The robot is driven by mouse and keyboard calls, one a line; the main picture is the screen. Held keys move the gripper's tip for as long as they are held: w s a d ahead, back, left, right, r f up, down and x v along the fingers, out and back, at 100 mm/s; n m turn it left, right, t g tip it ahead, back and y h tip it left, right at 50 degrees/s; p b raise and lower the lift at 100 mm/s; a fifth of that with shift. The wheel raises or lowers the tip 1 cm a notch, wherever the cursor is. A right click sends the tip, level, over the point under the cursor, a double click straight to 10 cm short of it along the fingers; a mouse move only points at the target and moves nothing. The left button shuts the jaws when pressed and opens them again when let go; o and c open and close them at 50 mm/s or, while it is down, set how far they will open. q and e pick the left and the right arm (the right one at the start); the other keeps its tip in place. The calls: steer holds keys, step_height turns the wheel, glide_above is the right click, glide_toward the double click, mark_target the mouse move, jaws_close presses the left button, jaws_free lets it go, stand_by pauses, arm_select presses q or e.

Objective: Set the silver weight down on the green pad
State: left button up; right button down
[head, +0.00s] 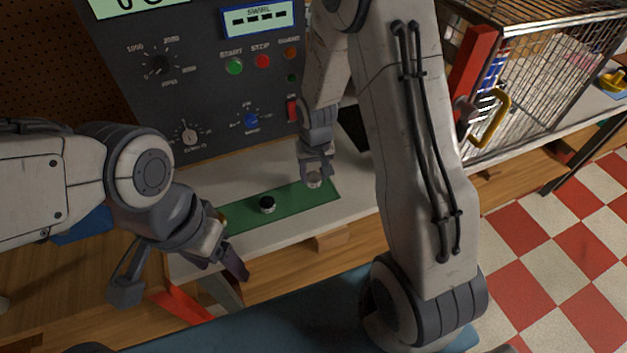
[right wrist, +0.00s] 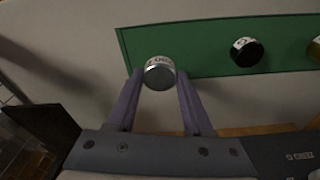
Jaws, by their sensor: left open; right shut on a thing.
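The silver weight (head: 314,181) is between the fingers of my right gripper (head: 315,173), which is shut on it. The right wrist view shows the round, pale-rimmed silver weight (right wrist: 160,73) upright between the two fingertips, at the near edge of the green pad (right wrist: 200,42). In the head view it appears over the right end of the green pad (head: 296,203). I cannot tell whether its underside touches the pad. My left gripper (head: 181,278) is open and empty, with its fingers wide apart, in front of the bench at the left.
A black weight (head: 267,204) stands on the pad's middle. A brass-coloured weight (right wrist: 315,50) shows at the right edge of the right wrist view. A dark control panel (head: 200,85) rises behind the pad. A wire cage (head: 535,75) stands at the right.

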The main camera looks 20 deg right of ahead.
mark_target(314, 178)
step_height(314, 178, down, 3)
steer(key=shift+f, duration=0.3)
steer(key=shift+f, duration=0.1)
steer(key=shift+f, duration=0.15)
steer(key=shift+c, duration=1.5)
jaws_free()
